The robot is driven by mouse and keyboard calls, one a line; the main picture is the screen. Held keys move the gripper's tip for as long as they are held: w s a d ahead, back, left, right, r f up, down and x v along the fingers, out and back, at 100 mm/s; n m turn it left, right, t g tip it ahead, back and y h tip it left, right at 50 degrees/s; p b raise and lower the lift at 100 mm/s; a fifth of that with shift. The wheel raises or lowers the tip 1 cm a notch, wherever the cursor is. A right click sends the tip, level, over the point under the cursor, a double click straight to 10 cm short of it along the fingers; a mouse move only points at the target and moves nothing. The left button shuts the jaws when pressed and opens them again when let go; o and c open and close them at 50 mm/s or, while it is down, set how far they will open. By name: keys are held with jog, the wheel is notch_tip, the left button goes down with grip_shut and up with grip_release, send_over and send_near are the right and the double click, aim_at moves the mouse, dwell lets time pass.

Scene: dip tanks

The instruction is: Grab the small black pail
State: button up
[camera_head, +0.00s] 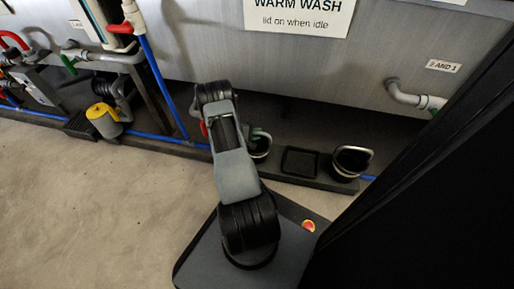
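A black pail (346,166) with a pale raised handle stands on the dark ledge at the foot of the tank, right of my arm. A second dark pail-like vessel (261,152) with a pale greenish handle stands further left, close beside my arm and partly hidden by it. I cannot tell which of the two is the smaller. My arm rises from my base in the middle of the picture and bends at the top near the tank wall. My gripper cannot be made out; the arm links hide that area.
A shallow black tray (300,162) sits between the two vessels. The grey tank (400,40) carries a "WARM WASH" sign (299,15). A grey pipe elbow (407,96) juts out at right. Pipes and a yellow roll (104,121) are at left. The floor (90,210) at left is clear.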

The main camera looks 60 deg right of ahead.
grip_shut()
jog(key=shift+r, duration=0.1)
